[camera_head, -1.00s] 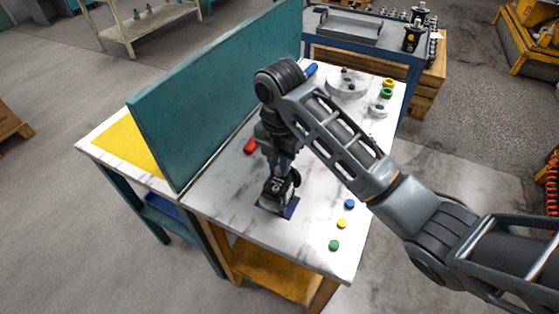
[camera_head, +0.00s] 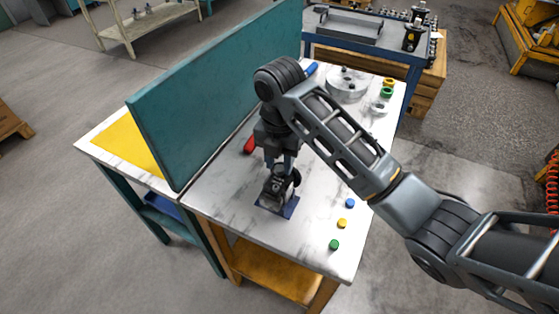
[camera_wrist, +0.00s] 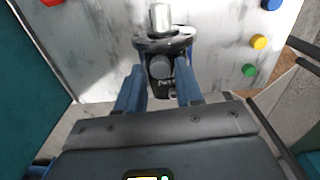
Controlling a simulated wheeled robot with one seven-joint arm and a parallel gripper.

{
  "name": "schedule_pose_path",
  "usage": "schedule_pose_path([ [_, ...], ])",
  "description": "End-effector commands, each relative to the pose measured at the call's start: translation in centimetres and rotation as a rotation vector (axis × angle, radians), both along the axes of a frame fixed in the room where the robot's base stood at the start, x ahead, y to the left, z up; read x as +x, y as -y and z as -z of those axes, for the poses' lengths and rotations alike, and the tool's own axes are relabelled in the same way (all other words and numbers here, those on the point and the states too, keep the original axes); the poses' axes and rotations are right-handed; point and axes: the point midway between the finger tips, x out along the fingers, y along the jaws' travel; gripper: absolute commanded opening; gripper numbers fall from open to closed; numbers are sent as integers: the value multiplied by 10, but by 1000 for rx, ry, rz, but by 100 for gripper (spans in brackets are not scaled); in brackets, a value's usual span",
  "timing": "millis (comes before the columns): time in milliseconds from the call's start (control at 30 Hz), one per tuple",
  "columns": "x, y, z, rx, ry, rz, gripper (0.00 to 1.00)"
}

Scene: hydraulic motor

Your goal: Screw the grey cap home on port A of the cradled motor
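The dark motor (camera_head: 280,187) sits in a blue cradle (camera_head: 291,207) near the table's front. In the wrist view the motor (camera_wrist: 165,44) shows its bright shaft and round flange. The round grey cap (camera_wrist: 160,67) sits on the motor's near face, over a port; whether it is fully seated I cannot tell. My gripper (camera_wrist: 160,72) has its two blue-grey fingers apart, one on each side of the cap, with gaps visible between them and it. In the head view my gripper (camera_head: 281,166) is just above and behind the motor, partly hiding it.
Loose blue (camera_head: 350,203), yellow (camera_head: 342,223) and green (camera_head: 334,245) caps lie right of the motor. A red item (camera_head: 249,145) lies by the tall teal panel (camera_head: 215,90). A clear round fixture (camera_head: 347,83) stands at the back. The front left table is clear.

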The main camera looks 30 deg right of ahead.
Motion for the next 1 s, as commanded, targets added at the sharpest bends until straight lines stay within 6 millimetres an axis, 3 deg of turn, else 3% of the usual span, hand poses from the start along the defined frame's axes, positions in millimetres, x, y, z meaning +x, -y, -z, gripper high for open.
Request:
schedule_pose_path([
  [467,0,0,2,0,-1,-633,36],
  [1000,0,0,0,1,-2,-670,36],
])
